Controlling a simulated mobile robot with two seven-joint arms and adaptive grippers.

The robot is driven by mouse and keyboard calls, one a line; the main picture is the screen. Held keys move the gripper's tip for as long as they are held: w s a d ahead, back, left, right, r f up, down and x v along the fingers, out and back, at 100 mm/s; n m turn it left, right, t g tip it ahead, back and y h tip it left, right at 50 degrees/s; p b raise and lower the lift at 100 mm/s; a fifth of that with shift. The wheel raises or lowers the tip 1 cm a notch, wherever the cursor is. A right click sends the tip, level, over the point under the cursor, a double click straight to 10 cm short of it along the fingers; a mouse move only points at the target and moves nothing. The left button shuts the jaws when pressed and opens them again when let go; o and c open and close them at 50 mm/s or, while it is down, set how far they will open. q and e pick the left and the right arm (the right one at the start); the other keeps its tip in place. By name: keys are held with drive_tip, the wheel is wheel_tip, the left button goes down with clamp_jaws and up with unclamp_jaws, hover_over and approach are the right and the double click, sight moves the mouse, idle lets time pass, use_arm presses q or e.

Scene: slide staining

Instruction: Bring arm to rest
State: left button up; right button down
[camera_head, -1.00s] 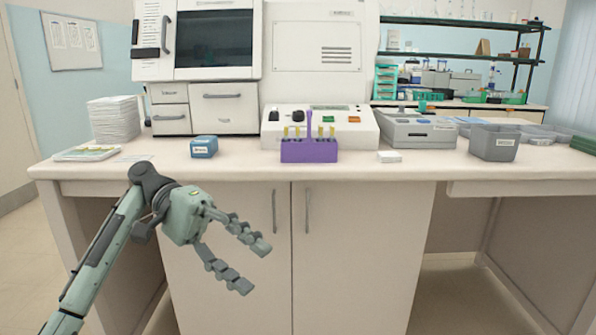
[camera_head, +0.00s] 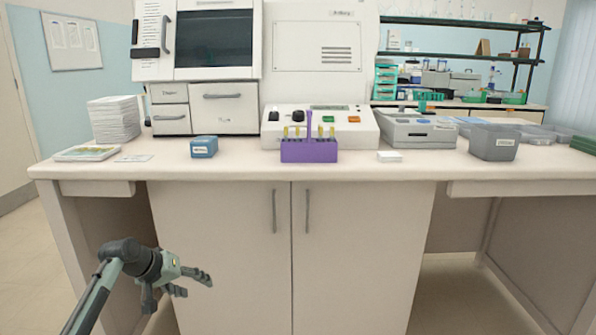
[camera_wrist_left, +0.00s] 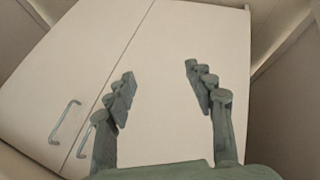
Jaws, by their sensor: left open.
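My left gripper (camera_head: 192,284) is low at the left in the head view, in front of the cabinet below the counter top. It is empty. In the left wrist view the fingers of my left gripper (camera_wrist_left: 158,90) stand apart with only the white cabinet doors (camera_wrist_left: 165,60) behind them. My left arm comes in from the lower left, bent at the wrist. My right gripper does not show in either view.
The counter edge (camera_head: 400,174) lies above the gripper. On the counter are a purple rack (camera_head: 309,151), a blue box (camera_head: 204,147), a grey bin (camera_head: 494,143) and white instruments. Door handles (camera_head: 274,211) stick out to the gripper's right. The floor at left is clear.

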use_arm(q)
drive_tip(key=w+a+r+m+t+y, duration=0.2)
drive_tip(key=w+a+r+y, duration=0.15)
drive_tip(key=a, duration=0.35)
drive_tip(key=w+a+r+m+t+y, duration=0.2)
drive_tip(key=w+a+t+y, duration=0.15)
drive_tip(key=a, duration=0.35)
drive_tip(key=s+d+f+g, duration=0.3)
drive_tip(key=s+f, duration=0.8)
drive_tip(key=f, duration=0.3)
drive_tip(key=s+d+f+g, duration=0.2)
drive_tip(key=s+d+f, duration=0.2)
drive_tip(key=s+f, duration=0.8)
drive_tip(key=s+d+f+g, duration=0.1)
drive_tip(key=s+f, duration=0.4)
drive_tip(key=s, duration=0.4)
drive_tip(key=s+d+f+g+h, duration=0.1)
drive_tip(key=s+f, duration=0.3)
drive_tip(key=s, duration=0.5)
drive_tip(key=s+d+f+g, duration=0.2)
drive_tip(key=s+f, duration=0.3)
drive_tip(key=s, duration=0.4)
drive_tip(key=shift+d+f+m+h, duration=0.3)
drive_tip(key=shift+d+h, duration=0.1)
drive_tip(key=shift+d, duration=0.35)
drive_tip(key=shift+g, duration=0.25)
